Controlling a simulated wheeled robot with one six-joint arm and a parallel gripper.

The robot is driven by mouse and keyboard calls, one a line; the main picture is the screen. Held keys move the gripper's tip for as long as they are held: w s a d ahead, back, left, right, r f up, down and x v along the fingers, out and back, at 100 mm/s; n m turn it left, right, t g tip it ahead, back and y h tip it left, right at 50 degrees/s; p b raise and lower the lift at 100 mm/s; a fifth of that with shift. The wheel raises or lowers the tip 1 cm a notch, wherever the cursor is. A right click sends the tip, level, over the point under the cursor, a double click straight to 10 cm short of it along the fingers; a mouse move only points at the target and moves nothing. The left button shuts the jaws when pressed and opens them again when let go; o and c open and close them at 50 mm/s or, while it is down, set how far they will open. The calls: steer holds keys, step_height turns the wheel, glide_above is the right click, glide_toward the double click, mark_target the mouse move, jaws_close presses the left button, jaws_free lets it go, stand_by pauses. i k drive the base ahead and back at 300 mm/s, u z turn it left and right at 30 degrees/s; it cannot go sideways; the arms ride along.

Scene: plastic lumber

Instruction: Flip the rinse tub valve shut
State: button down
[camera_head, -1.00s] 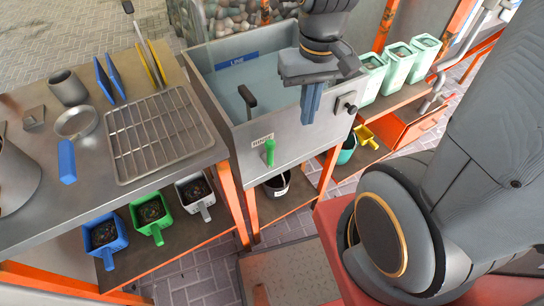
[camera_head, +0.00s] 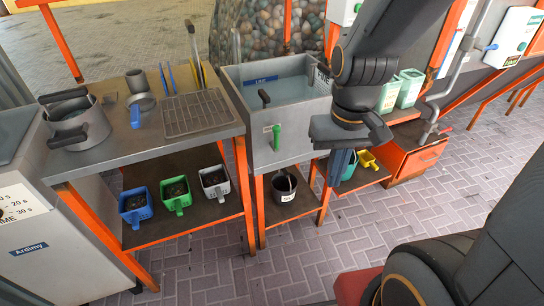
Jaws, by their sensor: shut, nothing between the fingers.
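The rinse tub (camera_head: 252,134) is a grey metal sink holding pale water, with a blue label on its back wall. Its valve has a green lever (camera_head: 276,137) on the front wall, beside a small label. The lever stands about vertical in the picture; the pivot is too small to make out. My gripper (camera_head: 340,172) points down in front of the tub's right end, apart from the lever and to its right. Its fingers are shut and empty. My wrist and arm hide the tub's right front corner.
A steel bench (camera_head: 135,140) with a wire rack (camera_head: 196,112) adjoins the tub on the left. A black bucket (camera_head: 285,187) stands on the shelf below the tub. Pale green containers (camera_head: 410,88) stand at right. The paved floor (camera_head: 290,260) in front is clear.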

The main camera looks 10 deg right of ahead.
mark_target(277, 128)
steer(key=z, duration=0.05)
steer(key=k, duration=0.1)
steer(key=z, duration=0.95)
steer(key=i, duration=0.95)
steer(key=u, duration=1.55)
